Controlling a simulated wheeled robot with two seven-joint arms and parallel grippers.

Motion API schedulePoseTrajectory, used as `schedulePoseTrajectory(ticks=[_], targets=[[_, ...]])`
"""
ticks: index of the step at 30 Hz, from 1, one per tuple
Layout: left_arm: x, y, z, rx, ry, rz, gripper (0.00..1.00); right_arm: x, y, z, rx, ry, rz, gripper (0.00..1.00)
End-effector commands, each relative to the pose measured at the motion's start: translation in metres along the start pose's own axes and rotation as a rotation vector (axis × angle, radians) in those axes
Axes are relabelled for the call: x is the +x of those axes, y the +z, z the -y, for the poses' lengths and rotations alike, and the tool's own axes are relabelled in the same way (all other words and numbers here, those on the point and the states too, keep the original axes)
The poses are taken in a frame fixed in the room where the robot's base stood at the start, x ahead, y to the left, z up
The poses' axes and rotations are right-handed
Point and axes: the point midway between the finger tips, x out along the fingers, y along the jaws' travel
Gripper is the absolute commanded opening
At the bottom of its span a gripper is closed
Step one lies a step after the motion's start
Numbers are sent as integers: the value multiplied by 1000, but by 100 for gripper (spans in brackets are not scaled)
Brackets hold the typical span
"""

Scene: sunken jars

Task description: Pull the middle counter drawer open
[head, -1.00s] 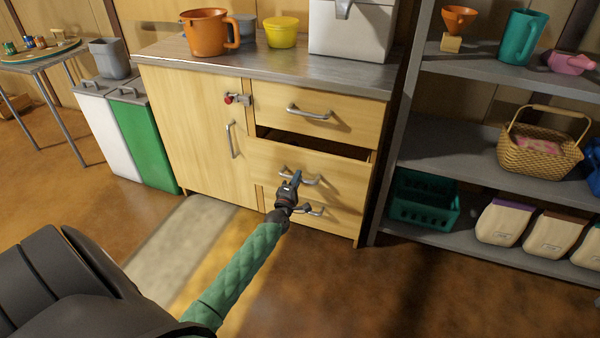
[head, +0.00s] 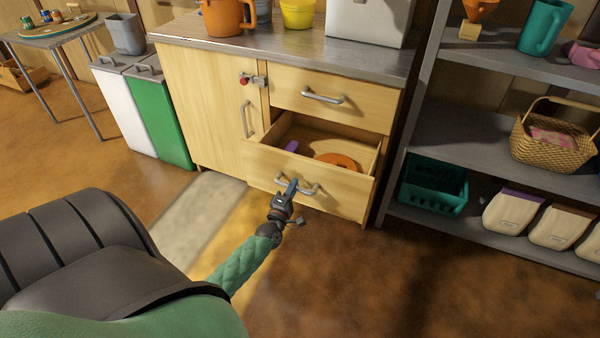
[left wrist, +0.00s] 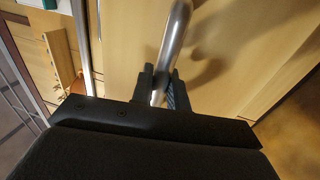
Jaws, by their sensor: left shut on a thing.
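The middle counter drawer (head: 330,192) of the light wood counter stands well out from the front. Inside it lie an orange round thing (head: 338,160) and a small purple thing (head: 291,146). My left gripper (head: 289,190) is shut on the drawer's silver bar handle (head: 311,189). In the left wrist view the handle (left wrist: 176,38) passes between the two dark fingers (left wrist: 160,88). The top drawer (head: 345,97) above is shut. The bottom drawer is mostly hidden behind the pulled-out one.
A cupboard door (head: 212,105) with a red-knobbed latch (head: 248,80) is shut beside the drawers. Grey shelves (head: 460,140) with a teal crate (head: 433,187) and a basket (head: 553,140) stand close on the right. White and green bins (head: 160,115) stand left. The floor in front is clear.

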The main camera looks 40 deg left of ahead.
Motion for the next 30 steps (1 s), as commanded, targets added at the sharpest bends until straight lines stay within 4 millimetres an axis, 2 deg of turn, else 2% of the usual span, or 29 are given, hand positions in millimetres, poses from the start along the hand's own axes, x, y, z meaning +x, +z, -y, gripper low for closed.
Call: schedulePoseTrajectory(ticks=[1,6,12,18,28,29,30], targets=[[-13,1,-3,1,-5,2,0,-4,-4,2,0,-1,0,39],[-43,1,-8,0,-4,2,0,-9,-8,3,0,-2,0,39],[-63,1,-12,0,-2,1,0,-12,-10,4,-1,-2,2,39],[-71,1,-13,0,-2,1,0,-12,-10,4,-1,-1,3,39],[-71,1,-13,0,-1,1,0,-12,-11,3,-1,0,2,39],[-71,1,-13,0,-1,1,20,-12,-11,3,-1,0,2,39],[-71,1,-13,0,-1,1,28,-12,-11,3,-2,0,2,39]])
